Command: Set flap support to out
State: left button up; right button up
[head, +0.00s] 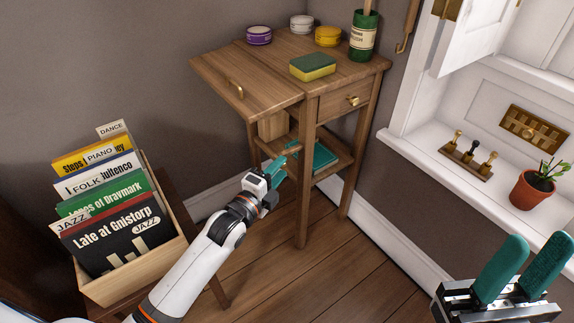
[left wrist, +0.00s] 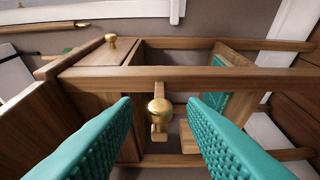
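The wooden side table (head: 340,75) stands in the corner, its flap (head: 222,75) with a brass handle raised out to the left, roughly level with the top. A wooden piece (head: 272,126) shows under the flap; I cannot tell whether it is the flap support. My left gripper (head: 284,160) is below the flap, beside the table's left side. In the left wrist view its teal fingers (left wrist: 160,125) are open, with a brass knob (left wrist: 159,111) beyond and between them, on a short wooden piece. Contact is not visible. My right gripper (head: 530,262) is open and empty at lower right.
A sponge (head: 313,66), several tins and a green pot (head: 363,38) stand on the table. A crate of records (head: 168,255) stands at left, near my left arm. A white sill with a potted plant (head: 535,190) is at right. The floor in front of the table is clear.

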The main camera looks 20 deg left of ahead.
aim_at(296, 151)
pick_arm(q)
jog(key=shift+b+x, duration=0.5)
jog(key=shift+x, duration=1.75)
jog(key=shift+c, duration=0.4)
jog(key=shift+s, duration=0.1)
grip_shut()
